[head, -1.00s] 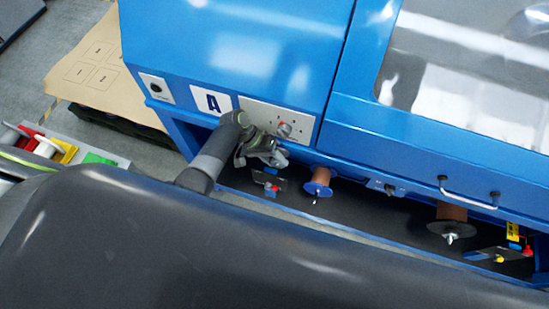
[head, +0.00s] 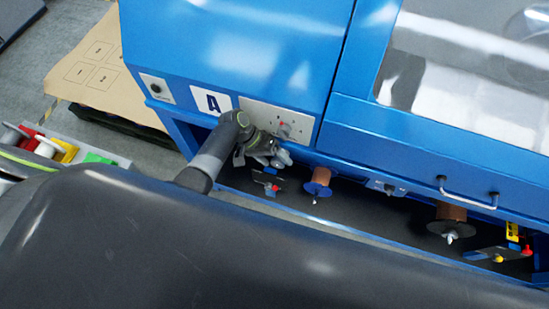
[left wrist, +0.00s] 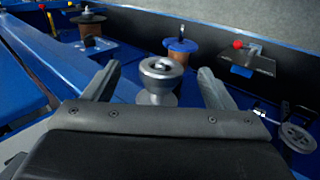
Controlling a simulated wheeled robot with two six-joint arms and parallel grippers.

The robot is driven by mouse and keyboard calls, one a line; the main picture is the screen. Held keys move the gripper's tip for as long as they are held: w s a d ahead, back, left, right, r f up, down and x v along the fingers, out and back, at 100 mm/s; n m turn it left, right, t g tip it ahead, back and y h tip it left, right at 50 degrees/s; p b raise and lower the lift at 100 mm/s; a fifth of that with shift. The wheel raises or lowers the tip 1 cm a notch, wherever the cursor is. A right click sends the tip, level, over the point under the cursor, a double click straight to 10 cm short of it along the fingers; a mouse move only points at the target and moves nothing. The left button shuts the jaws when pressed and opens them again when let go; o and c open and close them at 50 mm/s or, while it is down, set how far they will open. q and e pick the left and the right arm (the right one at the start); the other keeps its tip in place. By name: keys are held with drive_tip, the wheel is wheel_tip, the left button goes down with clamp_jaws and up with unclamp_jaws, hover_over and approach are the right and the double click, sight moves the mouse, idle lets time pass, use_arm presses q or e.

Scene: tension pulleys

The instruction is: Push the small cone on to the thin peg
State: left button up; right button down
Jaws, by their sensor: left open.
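My left gripper (head: 273,157) is in front of the blue machine, just below the grey plate with sockets. It also shows in the left wrist view (left wrist: 158,70), with its two fingers apart. A round silver metal piece, which looks like the small cone (left wrist: 160,74), stands between the fingers, with a gap on each side. In the head view, this area is small and partly covered by the gripper. My right gripper is not in view.
A brown spool with a blue disc (head: 318,187) stands right of the gripper. A small bracket with a red knob (head: 272,186) is below it. A spool with a dark disc (head: 451,229) stands further right. The blue machine edge (head: 345,168) runs close above.

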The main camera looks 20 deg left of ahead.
use_arm(q)
drive_tip(key=p+v, duration=0.4)
drive_tip(key=v, duration=0.4)
drive_tip(key=shift+a+r, duration=0.2)
drive_tip(key=shift+r, duration=0.05)
idle(0.9)
